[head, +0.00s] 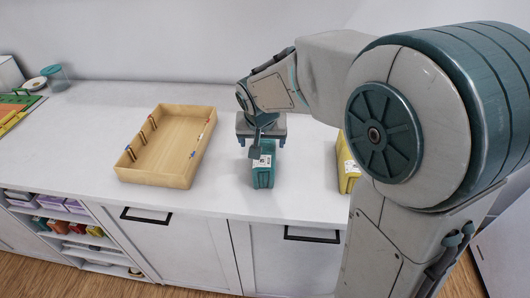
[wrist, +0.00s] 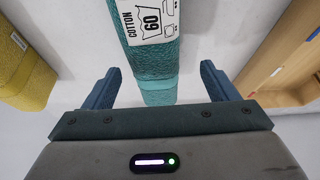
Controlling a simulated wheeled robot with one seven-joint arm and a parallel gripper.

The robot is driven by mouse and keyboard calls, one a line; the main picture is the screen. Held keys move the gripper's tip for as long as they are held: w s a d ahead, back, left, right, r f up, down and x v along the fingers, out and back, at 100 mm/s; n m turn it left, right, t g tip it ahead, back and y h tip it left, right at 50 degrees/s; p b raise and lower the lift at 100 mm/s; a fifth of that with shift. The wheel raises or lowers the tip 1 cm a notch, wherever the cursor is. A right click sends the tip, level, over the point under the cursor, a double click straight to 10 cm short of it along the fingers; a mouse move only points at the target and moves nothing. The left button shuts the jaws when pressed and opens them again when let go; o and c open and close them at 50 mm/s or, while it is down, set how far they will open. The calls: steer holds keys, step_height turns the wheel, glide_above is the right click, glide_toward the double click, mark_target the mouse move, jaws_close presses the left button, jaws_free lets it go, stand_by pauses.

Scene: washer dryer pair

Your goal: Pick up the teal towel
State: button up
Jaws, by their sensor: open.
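The teal towel (head: 263,172) is a folded bundle with a white label, lying on the white counter. In the wrist view the towel (wrist: 157,65) runs down the middle, its label reading "COTTON 60". My gripper (head: 261,143) is above the far end of the towel, pointing down. In the wrist view my gripper's two blue fingers (wrist: 158,88) are apart, one on each side of the towel with gaps visible. Nothing is held. Part of the towel's far end is hidden by my gripper in the head view.
A yellow towel (head: 348,165) lies to the right, partly hidden by my arm. A shallow wooden tray (head: 165,181) with small clips stands to the left. The counter (head: 225,190) is bare between tray and teal towel.

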mark_target(265, 144)
steer(key=x, duration=0.4)
steer(key=shift+w+d+f, duration=0.1)
steer(key=shift+d+f, duration=0.25)
steer(key=c, duration=1.3)
steer(key=shift+o, duration=0.2)
steer(key=shift+r, duration=0.1)
